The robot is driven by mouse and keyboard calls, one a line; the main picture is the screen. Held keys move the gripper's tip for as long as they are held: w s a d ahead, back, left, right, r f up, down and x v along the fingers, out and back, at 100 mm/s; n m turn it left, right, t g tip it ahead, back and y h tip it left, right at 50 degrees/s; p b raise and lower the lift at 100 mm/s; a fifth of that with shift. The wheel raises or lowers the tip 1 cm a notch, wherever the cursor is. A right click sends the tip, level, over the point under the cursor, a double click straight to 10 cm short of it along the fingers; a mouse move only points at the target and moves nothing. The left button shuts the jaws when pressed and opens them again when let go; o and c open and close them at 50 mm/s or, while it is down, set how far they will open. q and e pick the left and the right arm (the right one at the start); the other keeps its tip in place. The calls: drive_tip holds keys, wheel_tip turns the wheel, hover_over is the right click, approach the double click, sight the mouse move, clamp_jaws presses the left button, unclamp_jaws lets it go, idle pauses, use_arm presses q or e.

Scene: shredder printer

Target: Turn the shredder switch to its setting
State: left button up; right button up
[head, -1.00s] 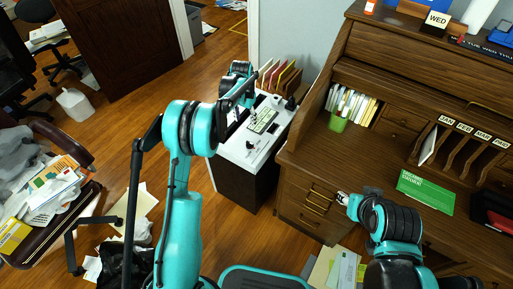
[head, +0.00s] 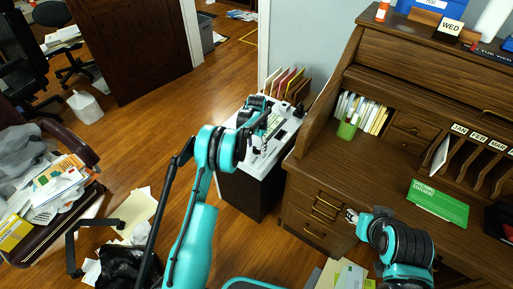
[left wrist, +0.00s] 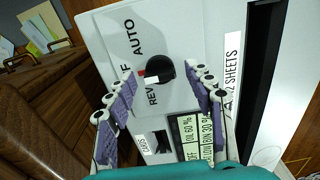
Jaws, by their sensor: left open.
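The shredder (head: 236,160) is a white-topped, dark cabinet beside the desk. In the left wrist view its black round switch (left wrist: 163,69) has a red mark and a white patch on its left side. The red mark faces a partly covered label ending in F; AUTO and REV labels lie around the switch. My left gripper (left wrist: 161,79) is open, with one finger on either side of the switch. I cannot tell whether they touch it. In the head view my left gripper (head: 262,142) hides the switch. My right gripper (head: 350,215) is by the desk drawers, its jaws unclear.
A display (left wrist: 195,137) on the shredder shows OIL 60 % and BIN 30 %. A file rack (head: 285,85) stands behind the shredder. The wooden desk (head: 335,165) is close on the right.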

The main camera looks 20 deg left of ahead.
use_arm(q)
drive_tip(key=c, duration=1.1)
drive_tip(key=shift+m, duration=0.4)
drive_tip(key=m, duration=0.4)
drive_tip(key=shift+m, duration=0.4)
drive_tip(key=m, duration=0.6)
drive_tip(key=shift+m, duration=0.3)
